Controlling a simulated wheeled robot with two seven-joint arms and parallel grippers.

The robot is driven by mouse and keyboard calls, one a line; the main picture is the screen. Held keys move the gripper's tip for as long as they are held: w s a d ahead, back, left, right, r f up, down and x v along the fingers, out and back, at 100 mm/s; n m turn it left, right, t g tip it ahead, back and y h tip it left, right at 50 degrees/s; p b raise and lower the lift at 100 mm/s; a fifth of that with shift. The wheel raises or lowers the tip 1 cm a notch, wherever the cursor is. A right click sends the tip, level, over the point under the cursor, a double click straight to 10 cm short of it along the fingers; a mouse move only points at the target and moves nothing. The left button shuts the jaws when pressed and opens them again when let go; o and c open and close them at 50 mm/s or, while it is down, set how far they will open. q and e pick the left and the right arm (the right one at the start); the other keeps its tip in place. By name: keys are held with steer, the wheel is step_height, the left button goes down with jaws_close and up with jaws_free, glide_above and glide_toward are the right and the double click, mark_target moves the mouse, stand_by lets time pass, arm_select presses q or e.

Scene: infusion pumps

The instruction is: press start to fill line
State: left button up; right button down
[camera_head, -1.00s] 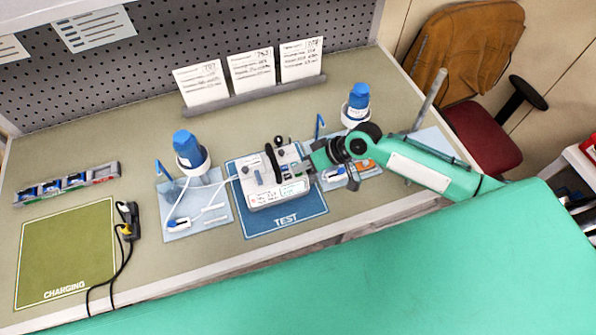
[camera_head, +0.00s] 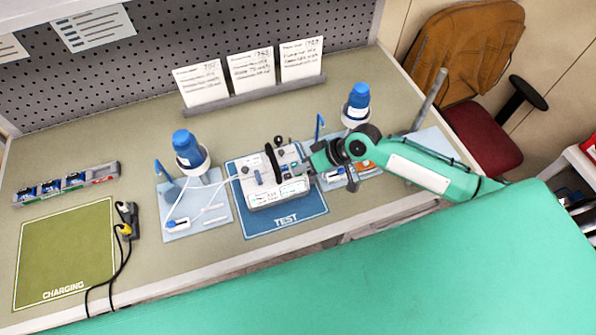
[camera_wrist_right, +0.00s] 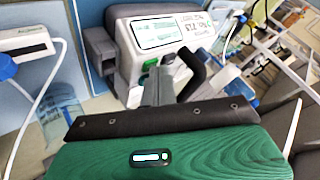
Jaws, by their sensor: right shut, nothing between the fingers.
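A white infusion pump (camera_head: 275,192) with a small display stands on the blue TEST mat (camera_head: 315,203). My right gripper (camera_head: 303,168) is shut and empty, with its tip at the right side of the pump's top; I cannot tell if it touches. In the right wrist view the pump (camera_wrist_right: 130,62) shows a lit display, a green button (camera_wrist_right: 149,65) and a black handle. The dark fingers (camera_wrist_right: 160,90) reach toward its panel close to the green button. A thin white line runs from the pump to the left. My left gripper is not in view.
Blue-capped bottles stand left (camera_head: 188,145) and right (camera_head: 357,100) of the pump, near light blue trays. A green CHARGING mat (camera_head: 60,255) with a black cable lies at the left. Three cards (camera_head: 252,70) stand behind. The back left of the bench is clear.

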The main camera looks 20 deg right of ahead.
stand_by(0.3)
steer(key=shift+r+p, duration=0.85)
step_height(320, 180, up, 5)
steer(key=p, duration=0.4)
steer(key=shift+s+a, duration=0.1)
stand_by(0.6)
